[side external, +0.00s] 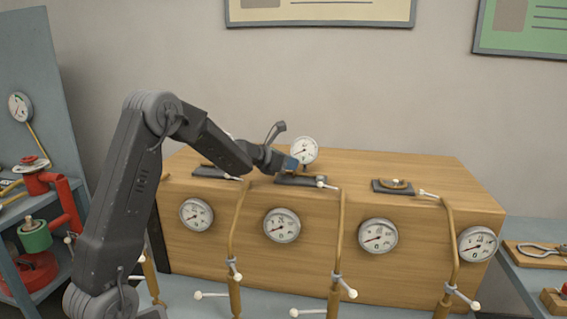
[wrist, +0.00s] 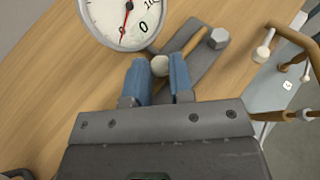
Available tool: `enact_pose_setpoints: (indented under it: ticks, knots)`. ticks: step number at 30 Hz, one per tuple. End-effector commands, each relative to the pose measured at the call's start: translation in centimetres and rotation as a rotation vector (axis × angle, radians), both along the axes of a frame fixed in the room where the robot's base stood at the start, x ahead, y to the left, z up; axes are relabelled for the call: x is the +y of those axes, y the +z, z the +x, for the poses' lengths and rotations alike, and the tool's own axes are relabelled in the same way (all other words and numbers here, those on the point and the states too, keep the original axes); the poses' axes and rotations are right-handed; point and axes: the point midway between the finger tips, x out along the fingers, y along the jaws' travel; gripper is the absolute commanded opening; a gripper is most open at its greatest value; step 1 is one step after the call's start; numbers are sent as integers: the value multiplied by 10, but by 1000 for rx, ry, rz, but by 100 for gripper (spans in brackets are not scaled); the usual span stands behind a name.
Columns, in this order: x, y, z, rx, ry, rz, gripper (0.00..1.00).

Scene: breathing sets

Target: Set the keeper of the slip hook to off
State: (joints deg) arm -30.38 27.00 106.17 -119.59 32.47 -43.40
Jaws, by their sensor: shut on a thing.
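My gripper (side external: 289,165) is over the top of the wooden box, at the middle one of several dark plates. In the wrist view its two blue fingers (wrist: 159,77) are shut on a pale round knob (wrist: 160,66). A brass-coloured bar (wrist: 190,45) shows just beyond the knob, over a grey plate (wrist: 207,62) with a hexagonal nut (wrist: 218,38). The fingers hide part of the knob and plate. I cannot tell from these views which part is the slip hook's keeper, and no off marking is readable.
A round gauge (side external: 303,151) stands close behind my gripper and also fills the top of the wrist view (wrist: 122,18). Brass pipes with white-tipped levers (side external: 341,235) run down the front of the wooden box (side external: 330,255). Another plate (side external: 393,187) is to the right.

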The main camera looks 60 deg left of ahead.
Motion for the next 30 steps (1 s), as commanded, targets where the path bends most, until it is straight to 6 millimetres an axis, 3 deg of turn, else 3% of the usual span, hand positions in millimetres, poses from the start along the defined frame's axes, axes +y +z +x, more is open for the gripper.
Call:
enact_pose_setpoints:
  ticks: [6,16,17,18,25,30]
  knots:
    - [-27,1,27,-3,-3,0,0]
    - [-30,1,30,-2,0,1,0]
    - [-30,1,30,-2,0,1,23]
    - [-30,1,30,-2,0,1,27]
    - [-29,1,30,-2,0,1,48]
    - [-29,0,30,-2,0,1,48]
